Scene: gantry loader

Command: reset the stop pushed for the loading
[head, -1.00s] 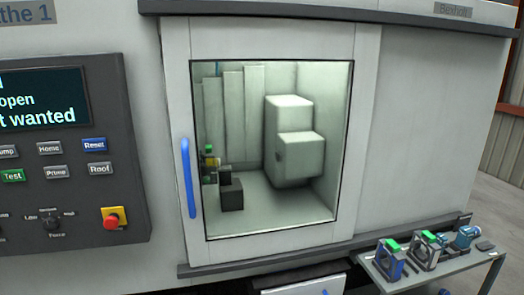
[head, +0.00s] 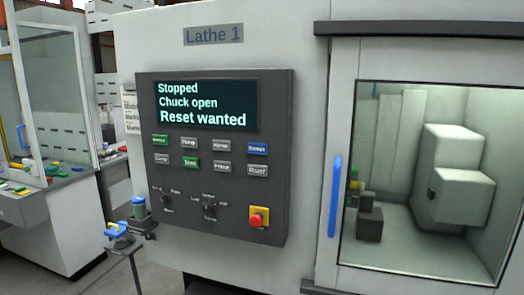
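The control panel (head: 214,215) of Lathe 1 stands in the middle of the head view. Its screen (head: 203,106) reads "Stopped", "Chuck open" and "Reset wanted". The red stop button (head: 257,217) sits on a yellow base at the panel's lower right; I cannot tell how deep it is pressed. A blue button (head: 257,149), at the right end of the upper button row, has a label too blurred to read for sure here. Neither of my grippers shows in the head view.
The lathe's door (head: 425,180), with a blue handle (head: 335,210), is at the right and looks shut. A small stand (head: 130,248) with blue items is left of the panel. A glass-sided bench (head: 45,200) stands at the far left.

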